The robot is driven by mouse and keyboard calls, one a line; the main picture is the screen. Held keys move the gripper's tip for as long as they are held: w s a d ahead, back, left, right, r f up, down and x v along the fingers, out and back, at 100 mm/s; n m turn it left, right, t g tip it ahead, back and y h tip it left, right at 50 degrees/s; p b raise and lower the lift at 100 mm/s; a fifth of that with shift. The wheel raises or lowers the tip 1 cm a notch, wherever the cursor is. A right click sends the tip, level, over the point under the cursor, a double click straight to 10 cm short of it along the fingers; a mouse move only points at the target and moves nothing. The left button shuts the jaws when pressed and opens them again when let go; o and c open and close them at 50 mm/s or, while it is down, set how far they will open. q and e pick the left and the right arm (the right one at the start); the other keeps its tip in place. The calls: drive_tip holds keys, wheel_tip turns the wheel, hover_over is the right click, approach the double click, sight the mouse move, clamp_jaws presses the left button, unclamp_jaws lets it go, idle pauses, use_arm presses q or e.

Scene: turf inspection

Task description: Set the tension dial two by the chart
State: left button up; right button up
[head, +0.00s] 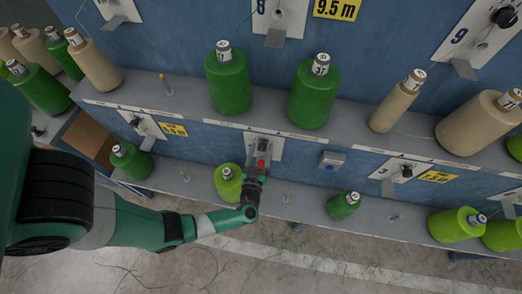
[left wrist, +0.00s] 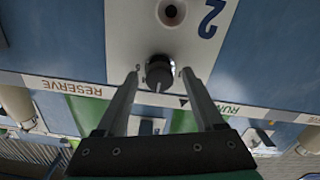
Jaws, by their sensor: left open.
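Tension dial two (left wrist: 158,72), a dark round knob with a lighter pointer face, sits on a white plate (left wrist: 128,32) marked 2 in the left wrist view, where the number appears upside down. My left gripper (left wrist: 160,78) is open, with one finger on each side of the dial; I cannot tell whether they touch it. In the head view my left gripper (head: 261,168) reaches up to a white plate (head: 264,143) on the blue front, and hides the dial there. My right gripper is in neither view. I cannot make out a tension chart.
Green spools (head: 228,82) and beige cones (head: 398,101) stand on the upper grey shelf. A lime spool (head: 227,185) stands on the lower shelf just left of my left gripper. Another green spool (head: 342,206) and thin pegs (head: 286,198) are to the right.

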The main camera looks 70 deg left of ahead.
use_arm(q)
clamp_jaws()
drive_tip(key=shift+n, duration=0.5)
drive_tip(key=n, duration=0.2)
drive_tip(key=shift+n, duration=0.4)
drive_tip(key=shift+n+b, duration=0.45)
drive_tip(key=shift+n, duration=1.65)
unclamp_jaws()
